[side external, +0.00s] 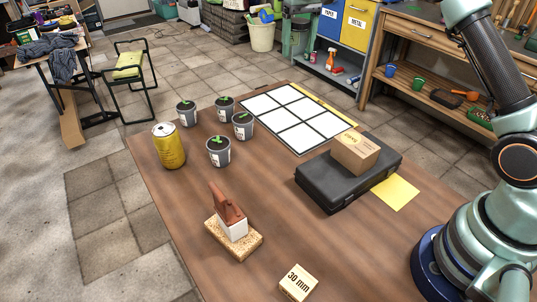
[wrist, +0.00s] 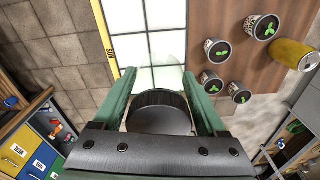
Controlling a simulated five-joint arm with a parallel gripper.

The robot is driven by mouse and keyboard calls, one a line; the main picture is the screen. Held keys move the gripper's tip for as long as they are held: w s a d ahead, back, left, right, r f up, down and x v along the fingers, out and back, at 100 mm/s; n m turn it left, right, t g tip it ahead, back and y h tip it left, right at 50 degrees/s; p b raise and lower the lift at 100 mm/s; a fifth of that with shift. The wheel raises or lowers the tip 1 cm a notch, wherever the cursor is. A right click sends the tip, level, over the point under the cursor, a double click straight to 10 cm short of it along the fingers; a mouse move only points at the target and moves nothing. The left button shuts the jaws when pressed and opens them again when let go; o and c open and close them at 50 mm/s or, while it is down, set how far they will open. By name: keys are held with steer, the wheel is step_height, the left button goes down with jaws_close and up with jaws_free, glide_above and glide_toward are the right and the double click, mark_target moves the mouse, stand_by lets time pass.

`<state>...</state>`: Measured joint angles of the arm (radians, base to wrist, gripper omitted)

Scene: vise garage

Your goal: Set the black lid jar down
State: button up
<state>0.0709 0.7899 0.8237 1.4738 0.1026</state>
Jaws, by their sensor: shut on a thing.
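In the wrist view my gripper (wrist: 158,76) has its two green fingers closed on either side of the black lid jar (wrist: 160,118). The jar's dark round lid faces the camera, and its clear glass shows faintly beyond it. A white gridded panel (wrist: 165,15) on the table lies behind the jar in this view. In the side external view my arm rises out of the top right of the picture, so my gripper and the jar are not seen there. No jar stands on the table. The same panel (side external: 300,117) lies bare at the table's far end.
Several potted seedlings (side external: 219,152) and a yellow can (side external: 168,146) stand left of the panel. A black case (side external: 325,185) carries a cardboard box (side external: 355,152). A yellow sheet (side external: 396,193), a brown-handled tool on a cork-like block (side external: 232,235) and a "30 mm" block (side external: 298,283) are nearer.

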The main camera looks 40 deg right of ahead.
steer(key=shift+m, duration=0.5)
steer(key=d+f, duration=0.1)
steer(key=f, duration=0.5)
steer(key=d+f, duration=0.1)
steer(key=f, duration=0.6)
steer(key=d+f, duration=0.2)
steer(key=f, duration=0.5)
steer(key=shift+s, duration=0.4)
steer(key=shift+f, duration=0.2)
